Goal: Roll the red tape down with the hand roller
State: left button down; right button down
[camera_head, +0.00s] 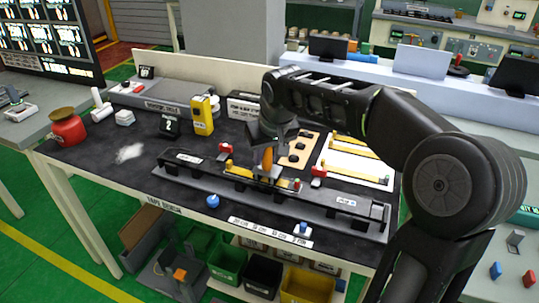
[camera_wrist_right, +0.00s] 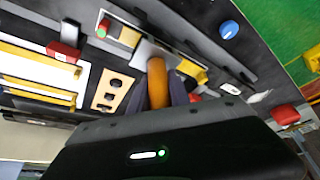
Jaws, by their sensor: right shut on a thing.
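My right gripper (camera_head: 266,152) is shut on the orange handle of the hand roller (camera_head: 267,162), above the middle of the long dark trim fixture (camera_head: 205,175). In the right wrist view the orange roller handle (camera_wrist_right: 157,80) stands between the fingers (camera_wrist_right: 160,95), with a grey metal part at its far end. That end is close over the trim; I cannot tell whether it touches. A small red piece (camera_head: 298,185), possibly the red tape, lies on the trim to the right of the roller. My left gripper is out of view.
Red clamps (camera_head: 224,149) (camera_head: 318,171) flank the roller behind the trim. A blue knob (camera_head: 212,201) is in front. A yellow device (camera_head: 202,115), a red jar (camera_head: 66,127) and a tan board with holes (camera_head: 298,150) stand farther back. The table's front left is clear.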

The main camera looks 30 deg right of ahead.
jog(key=shift+w+a+f+p, duration=0.2)
jog(key=shift+w+a+p, duration=0.2)
jog(key=shift+w+a, duration=0.65)
jog(key=shift+w+a+f+p, duration=0.15)
jog(key=shift+w+a+p, duration=0.4)
jog(key=shift+w, duration=0.7)
jog(key=shift+a, duration=0.1)
notch_tip(320, 180, up, 9)
jog(key=p, duration=0.6)
jog(key=shift+w+f, duration=0.2)
jog(key=shift+f, duration=0.1)
